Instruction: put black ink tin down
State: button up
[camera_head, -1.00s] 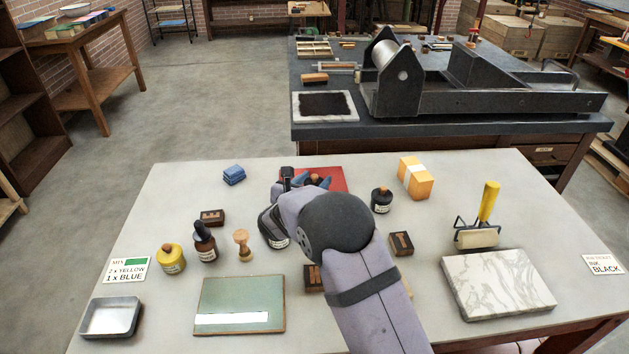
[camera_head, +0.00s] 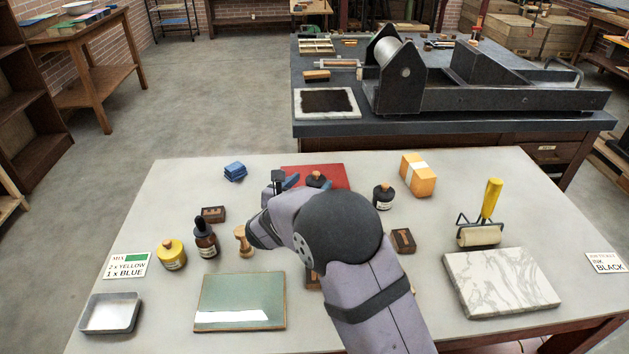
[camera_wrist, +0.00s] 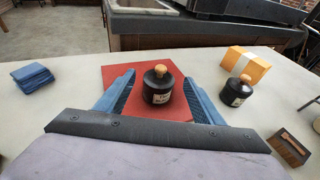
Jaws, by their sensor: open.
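A black ink tin with a round wooden knob and a pale label (camera_wrist: 158,88) stands upright on a red mat (camera_wrist: 112,80). The tin (camera_head: 316,180) also shows in the head view, partly hidden by my arm. My gripper (camera_wrist: 158,78) is open, with its two blue fingers on either side of the tin in the wrist view. Gaps show between the fingers and the tin, so it is not gripped.
A second black tin (camera_head: 383,197) and an orange box (camera_head: 418,175) stand to the right. A blue stack (camera_head: 235,171) lies to the left. Yellow tin (camera_head: 171,254), dropper bottle (camera_head: 205,238) and wooden stamp (camera_head: 243,241) stand nearer. A marble slab (camera_head: 500,282) lies right.

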jog(key=v, duration=0.6)
jog(key=shift+s+b, duration=0.3)
jog(key=shift+s, duration=0.05)
jog(key=shift+a+r, duration=0.15)
jog(key=s+d+r+m+g+h+p, duration=0.1)
jog(key=s+d+r+m+g+p, duration=0.35)
jog(key=s+d+m+p, duration=0.4)
jog(key=s+d+r+m+g+p, duration=0.4)
jog(key=s+d+m+g+p, duration=0.25)
jog(key=s+d+p, duration=0.2)
jog(key=s+a+r+m+g+y+p, duration=0.2)
jog(key=s+r+m+y+p, duration=0.5)
jog(key=s+r+m+p, duration=0.4)
jog(key=s+a+m+p, duration=0.1)
jog(key=s+m+p, duration=0.2)
jog(key=s+m, duration=0.1)
jog(key=shift+r+m, duration=0.3)
jog(key=shift+m, duration=0.3)
jog(key=shift+a+p, duration=0.15)
jog(key=shift+p, duration=0.15)
